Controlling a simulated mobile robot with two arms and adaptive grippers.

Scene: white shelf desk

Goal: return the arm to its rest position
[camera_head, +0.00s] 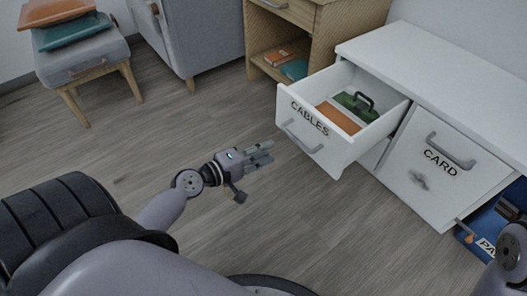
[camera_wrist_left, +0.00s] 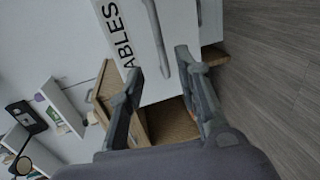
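My left gripper (camera_head: 262,155) is over the floor in the middle of the head view, to the left of the open CABLES drawer (camera_head: 309,137). It is apart from the drawer and its handle. In the left wrist view my left gripper (camera_wrist_left: 160,66) has its two fingers spread, with nothing between them. The CABLES drawer front (camera_wrist_left: 130,50) and its grey handle (camera_wrist_left: 158,45) lie beyond the fingertips. Part of my right arm (camera_head: 508,252) shows at the lower right edge; I cannot make out its gripper.
The open drawer holds an orange item (camera_head: 339,118) and a green item with a black handle (camera_head: 354,105). The CARD drawer (camera_head: 437,167) is shut. A blue-lined drawer (camera_head: 487,222) is open at the lower right. The wooden floor (camera_head: 150,130) on the left is clear.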

